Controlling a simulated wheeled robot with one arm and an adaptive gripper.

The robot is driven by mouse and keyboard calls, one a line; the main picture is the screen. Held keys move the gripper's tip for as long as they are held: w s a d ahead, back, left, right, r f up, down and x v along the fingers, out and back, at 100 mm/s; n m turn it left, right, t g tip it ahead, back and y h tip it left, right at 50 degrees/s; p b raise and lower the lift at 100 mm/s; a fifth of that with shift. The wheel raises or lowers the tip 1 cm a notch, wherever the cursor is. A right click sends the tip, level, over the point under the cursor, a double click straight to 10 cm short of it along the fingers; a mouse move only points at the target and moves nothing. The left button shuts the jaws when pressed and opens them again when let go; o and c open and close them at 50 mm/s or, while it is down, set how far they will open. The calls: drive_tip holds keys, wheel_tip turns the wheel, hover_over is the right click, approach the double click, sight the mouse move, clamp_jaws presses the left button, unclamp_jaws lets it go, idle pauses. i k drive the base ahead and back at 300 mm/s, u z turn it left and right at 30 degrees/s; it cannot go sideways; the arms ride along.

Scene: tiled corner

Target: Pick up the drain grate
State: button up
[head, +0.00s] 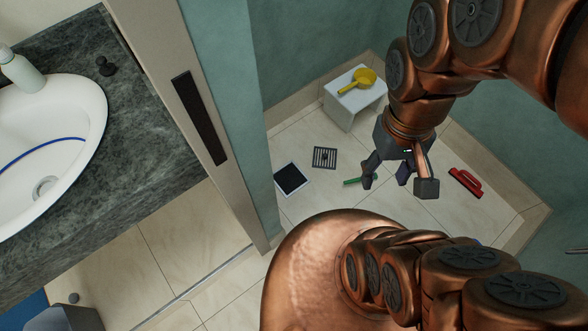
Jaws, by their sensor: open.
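A small square grate with dark and light slats (324,157) lies flat on the tiled floor, left of my gripper in the head view. It looks like the drain grate. My gripper (399,181) is open, its fingers spread and pointing down, with nothing seen between them. It hangs to the right of the grate and apart from it; its exact height above the floor is hard to tell. The grate is fully in view.
A black square with a pale border (291,178) lies left of the grate. A green object (353,181) is partly hidden by a finger. A white stool (354,101) bears a yellow scoop (357,80). A red-handled tool (466,183) lies right. A door frame (205,110) stands left.

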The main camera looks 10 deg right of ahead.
sight(325, 156)
drive_tip(key=z, duration=0.4)
drive_tip(key=i, duration=0.4)
drive_tip(key=u, duration=1.45)
